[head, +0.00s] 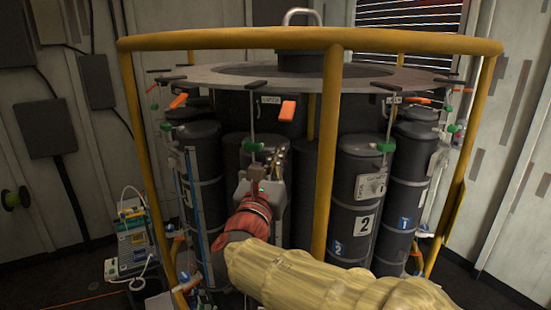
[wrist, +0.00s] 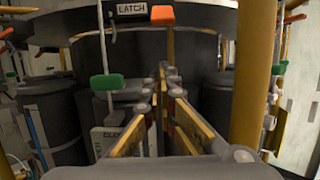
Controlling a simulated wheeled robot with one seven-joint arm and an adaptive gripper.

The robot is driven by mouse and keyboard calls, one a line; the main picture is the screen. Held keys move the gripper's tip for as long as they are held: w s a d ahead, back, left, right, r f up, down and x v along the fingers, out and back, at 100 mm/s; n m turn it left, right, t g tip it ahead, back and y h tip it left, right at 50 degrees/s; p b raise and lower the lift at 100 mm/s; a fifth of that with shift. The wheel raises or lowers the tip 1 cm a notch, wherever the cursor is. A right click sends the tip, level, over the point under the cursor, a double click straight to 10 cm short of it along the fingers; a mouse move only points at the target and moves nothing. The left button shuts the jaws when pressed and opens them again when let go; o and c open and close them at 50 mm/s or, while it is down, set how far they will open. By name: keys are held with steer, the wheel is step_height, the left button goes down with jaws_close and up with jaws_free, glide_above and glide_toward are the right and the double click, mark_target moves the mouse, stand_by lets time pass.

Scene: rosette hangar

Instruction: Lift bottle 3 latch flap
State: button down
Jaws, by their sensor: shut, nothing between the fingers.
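An orange latch flap (head: 287,110) sits beside a LATCH label (head: 268,99) under the grey ring; it also shows at the top of the wrist view (wrist: 161,15). My gripper (head: 281,148) is shut and empty, just below this flap in the head view and apart from it. In the wrist view its fingertips (wrist: 167,72) meet below the flap. The dark bottle behind my gripper (head: 236,150) is partly covered by it, and I cannot read its number. The bottle to its right (head: 355,250) carries a "2".
A green grip on a thin rod (head: 254,147) hangs left of my fingers, and also shows in the wrist view (wrist: 106,82). A yellow cage post (head: 328,150) stands close on the right. The grey ring (head: 220,78) is overhead.

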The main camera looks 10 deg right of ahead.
mark_target(288, 111)
steer(key=r, duration=0.1)
steer(key=w+d+r+p, duration=0.1)
steer(key=r, duration=0.1)
steer(key=w+r+p, duration=0.1)
steer(key=shift+w+d+r, duration=0.15)
steer(key=shift+w+r, duration=0.1)
steer(key=shift+s+r, duration=0.1)
steer(key=shift+s, duration=0.05)
steer(key=shift+r+p, duration=0.1)
steer(key=shift+p, duration=0.35)
